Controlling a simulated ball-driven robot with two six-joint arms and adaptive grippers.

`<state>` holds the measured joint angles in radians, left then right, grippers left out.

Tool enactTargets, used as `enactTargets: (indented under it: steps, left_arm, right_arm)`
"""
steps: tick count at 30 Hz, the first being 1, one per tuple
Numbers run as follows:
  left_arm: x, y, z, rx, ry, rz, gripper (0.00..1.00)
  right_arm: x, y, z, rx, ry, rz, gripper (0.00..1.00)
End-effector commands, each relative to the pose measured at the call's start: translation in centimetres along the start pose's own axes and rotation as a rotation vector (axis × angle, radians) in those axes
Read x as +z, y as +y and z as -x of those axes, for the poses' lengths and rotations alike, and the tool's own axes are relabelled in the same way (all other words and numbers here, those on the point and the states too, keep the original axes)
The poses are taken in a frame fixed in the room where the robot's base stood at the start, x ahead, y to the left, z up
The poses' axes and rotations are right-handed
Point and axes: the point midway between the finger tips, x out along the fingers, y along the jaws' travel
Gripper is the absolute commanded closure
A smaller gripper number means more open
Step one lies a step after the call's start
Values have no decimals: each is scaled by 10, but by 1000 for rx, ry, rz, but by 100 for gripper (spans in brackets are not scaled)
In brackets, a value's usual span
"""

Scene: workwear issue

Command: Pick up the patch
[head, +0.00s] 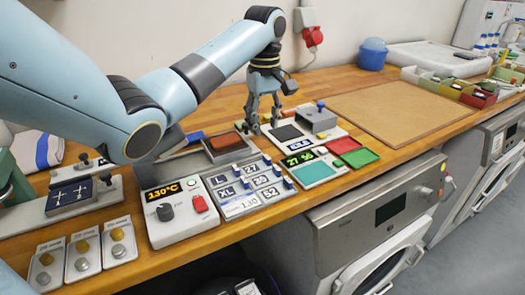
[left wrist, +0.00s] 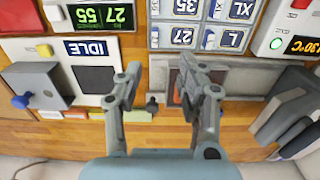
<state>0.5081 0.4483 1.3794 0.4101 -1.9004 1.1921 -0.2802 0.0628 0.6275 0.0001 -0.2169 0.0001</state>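A reddish-brown flat piece, which may be the patch (head: 222,142), lies in a shallow grey tray (head: 237,158) on the wooden bench. In the left wrist view the brown piece (left wrist: 177,92) shows only in part behind one finger. My left gripper (head: 263,125) points down, just right of the tray in the head view. Its fingers are apart with nothing between them. In the left wrist view the left gripper (left wrist: 158,70) has one finger over the tray's edge and the other towards the dark pad. My right gripper is not in view.
Right of the gripper is a device with a dark pad (head: 286,133) and a grey block with a blue knob (head: 317,119). A size-key panel (head: 248,188) and a 130°C control box (head: 178,210) stand in front. A brown board (head: 400,108) lies clear at right.

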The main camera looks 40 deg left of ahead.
Motion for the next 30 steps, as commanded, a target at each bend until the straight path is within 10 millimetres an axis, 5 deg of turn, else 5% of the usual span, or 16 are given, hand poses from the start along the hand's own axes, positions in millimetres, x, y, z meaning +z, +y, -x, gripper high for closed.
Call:
enactTargets:
  steps: [4,13,30]
  left_arm:
    - [-1,0,-6,-3,-5,11,62]
    - [0,1,-50,-2,-4,11,62]
    - [6,4,-107,-2,-3,8,62]
  right_arm:
    - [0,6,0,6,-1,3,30]
    - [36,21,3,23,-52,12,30]
    - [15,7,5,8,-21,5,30]
